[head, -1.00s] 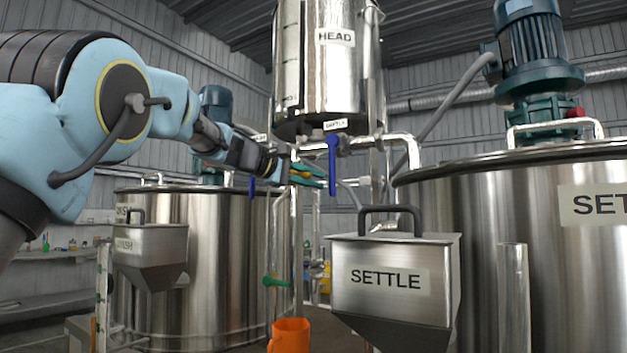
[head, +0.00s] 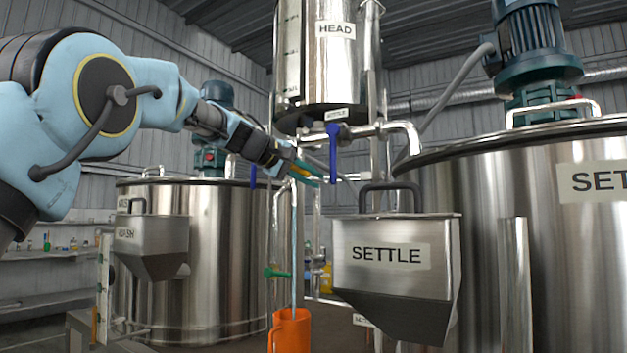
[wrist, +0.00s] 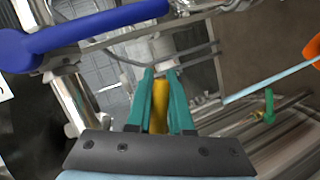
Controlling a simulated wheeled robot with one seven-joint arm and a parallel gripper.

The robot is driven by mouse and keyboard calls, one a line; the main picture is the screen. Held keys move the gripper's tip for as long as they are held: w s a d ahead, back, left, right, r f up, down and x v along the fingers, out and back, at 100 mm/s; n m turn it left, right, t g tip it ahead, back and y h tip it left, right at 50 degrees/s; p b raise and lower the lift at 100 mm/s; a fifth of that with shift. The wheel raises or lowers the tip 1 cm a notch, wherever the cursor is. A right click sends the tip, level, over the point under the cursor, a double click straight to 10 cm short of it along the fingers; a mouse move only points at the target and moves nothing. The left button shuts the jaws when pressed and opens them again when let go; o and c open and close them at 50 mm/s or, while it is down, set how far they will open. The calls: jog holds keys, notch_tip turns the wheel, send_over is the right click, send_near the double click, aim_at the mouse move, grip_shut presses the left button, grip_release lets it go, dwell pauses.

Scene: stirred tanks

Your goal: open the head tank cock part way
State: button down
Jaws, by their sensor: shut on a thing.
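The head tank (head: 312,75) is a steel vessel labelled HEAD, at the top middle of the head view. My gripper (head: 312,175), with teal fingers, is below it and left of the blue lever labelled SETTLE (head: 333,155). In the wrist view my gripper (wrist: 160,85) is shut on a yellow cock handle (wrist: 160,108); its valve body is hard to make out. A thin pale stream (head: 294,245) falls from the pipework below my gripper into an orange jug (head: 289,332). The stream (wrist: 270,82) also shows in the wrist view.
The blue lever (wrist: 85,35) crosses the wrist view close to my fingers. Another blue lever (head: 253,175) hangs to the left. A green handle (head: 277,273) is lower down.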

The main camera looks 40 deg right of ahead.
jog(key=shift+f, duration=0.1)
jog(key=c, duration=0.8)
grip_release()
jog(key=shift+w+a, duration=0.1)
jog(key=b+v, duration=0.3)
jog(key=v, duration=0.7)
jog(key=shift+a+r+b, duration=0.2)
jog(key=shift+a+b, duration=0.1)
